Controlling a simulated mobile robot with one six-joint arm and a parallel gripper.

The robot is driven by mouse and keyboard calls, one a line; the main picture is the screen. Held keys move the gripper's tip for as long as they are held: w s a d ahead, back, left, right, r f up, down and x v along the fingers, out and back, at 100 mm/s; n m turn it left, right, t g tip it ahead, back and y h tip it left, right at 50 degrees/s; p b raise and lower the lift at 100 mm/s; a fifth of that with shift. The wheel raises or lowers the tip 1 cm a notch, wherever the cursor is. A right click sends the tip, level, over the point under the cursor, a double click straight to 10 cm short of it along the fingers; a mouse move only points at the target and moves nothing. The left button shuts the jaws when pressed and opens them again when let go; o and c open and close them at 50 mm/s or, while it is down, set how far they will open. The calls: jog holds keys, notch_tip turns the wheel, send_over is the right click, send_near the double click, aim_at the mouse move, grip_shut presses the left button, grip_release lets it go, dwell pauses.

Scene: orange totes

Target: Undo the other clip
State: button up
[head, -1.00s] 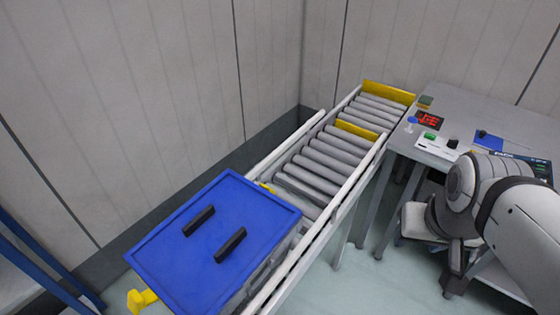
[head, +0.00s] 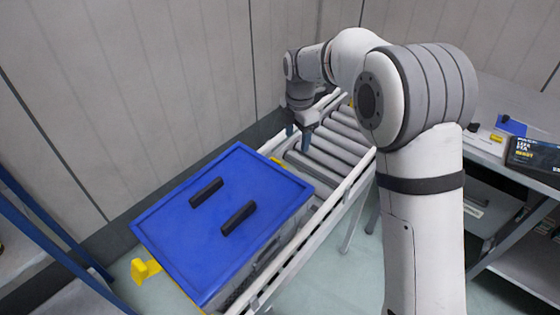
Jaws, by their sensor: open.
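A tote with a blue lid (head: 265,212) sits on the near end of the roller conveyor. The lid lies flat and has two black handles (head: 206,192). One yellow clip (head: 146,270) sticks outward from the tote's lower-left side, swung away from the lid. At the opposite edge, a small piece of the other yellow clip (head: 277,162) shows beside the lid; most of it is hidden, so its state is unclear. My gripper (head: 298,138) points down above the rollers, just beyond that far clip. It is open and empty, apart from the clip.
The conveyor's white side rails (head: 330,197) run along the tote and the bare rollers (head: 335,145). A grey workbench (head: 500,95) with a dark box (head: 534,158) stands at right. Blue posts (head: 50,225) stand at left, near the wall.

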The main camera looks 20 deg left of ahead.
aim_at(280, 162)
jog(key=a+f+n, duration=0.2)
jog(key=a+f, duration=0.1)
jog(key=a+f+n, duration=0.1)
jog(key=a, duration=0.1)
jog(key=shift+w+f, duration=0.2)
jog(key=shift+w, duration=0.05)
jog(key=shift+a+f+n, duration=0.1)
jog(key=shift+f+n, duration=0.2)
jog(key=shift+f, duration=0.05)
notch_tip(280, 162, down, 7)
jog(key=shift+f+p, duration=0.1)
jog(key=shift+p, duration=0.35)
jog(key=c, duration=1)
